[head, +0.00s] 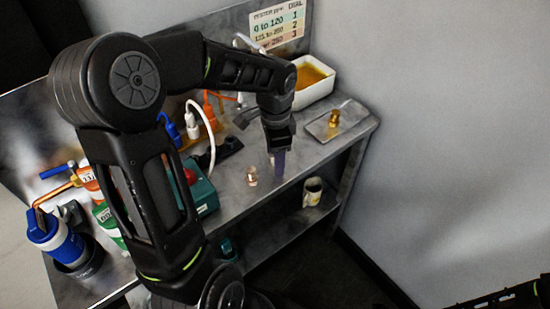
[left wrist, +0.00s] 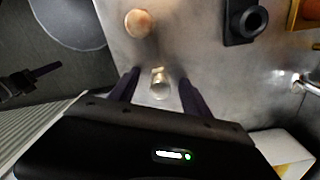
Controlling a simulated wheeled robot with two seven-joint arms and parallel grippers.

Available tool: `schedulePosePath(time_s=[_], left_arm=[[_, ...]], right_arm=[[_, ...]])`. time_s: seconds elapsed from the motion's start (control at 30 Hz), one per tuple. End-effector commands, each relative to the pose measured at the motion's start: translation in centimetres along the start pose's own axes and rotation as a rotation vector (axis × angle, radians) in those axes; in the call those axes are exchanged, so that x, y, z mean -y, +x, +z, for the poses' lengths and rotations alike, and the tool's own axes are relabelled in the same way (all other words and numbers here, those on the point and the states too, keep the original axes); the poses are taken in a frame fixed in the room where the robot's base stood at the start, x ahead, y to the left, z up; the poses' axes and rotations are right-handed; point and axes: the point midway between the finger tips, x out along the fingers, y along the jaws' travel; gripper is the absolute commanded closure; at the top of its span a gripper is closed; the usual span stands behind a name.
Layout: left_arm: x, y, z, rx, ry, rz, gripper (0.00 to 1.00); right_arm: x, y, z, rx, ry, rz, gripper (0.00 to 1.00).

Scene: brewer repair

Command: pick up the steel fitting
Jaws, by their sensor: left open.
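The steel fitting (left wrist: 160,84) is a small shiny piece standing on the metal bench, seen in the left wrist view between my left gripper's fingers. In the head view it is hidden behind the gripper. My left gripper (head: 278,174) points down over the bench near its front edge. In the left wrist view its two fingers (left wrist: 158,74) are open, one on each side of the fitting, with gaps showing. A dark shape with one finger (left wrist: 42,74) at the left of that view looks like my right gripper; its opening cannot be made out.
A copper fitting (head: 252,176) stands close by on the bench; it also shows in the left wrist view (left wrist: 138,23). A brass fitting (head: 334,118) lies on a small tray (head: 350,122) at the right. Behind are a white bin (head: 318,92), plugs and a green box (head: 204,196).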

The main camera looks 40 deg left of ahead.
Motion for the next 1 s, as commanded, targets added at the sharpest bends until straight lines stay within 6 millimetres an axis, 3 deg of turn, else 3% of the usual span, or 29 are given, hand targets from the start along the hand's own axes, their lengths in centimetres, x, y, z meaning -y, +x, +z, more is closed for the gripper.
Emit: schedulePosePath(time_s=[0.07, 0.73, 1.0], left_arm=[[0.00, -0.01, 0.00, 0.000, 0.000, 0.000, 0.46], [0.00, -0.01, -0.01, 0.000, 0.000, 0.000, 1.00], [0.00, -0.02, -0.01, 0.000, 0.000, 0.000, 1.00]], right_arm=[[0.00, 0.00, 0.00, 0.000, 0.000, 0.000, 0.64], [0.00, 0.00, 0.00, 0.000, 0.000, 0.000, 0.64], [0.00, 0.00, 0.00, 0.000, 0.000, 0.000, 0.64]])
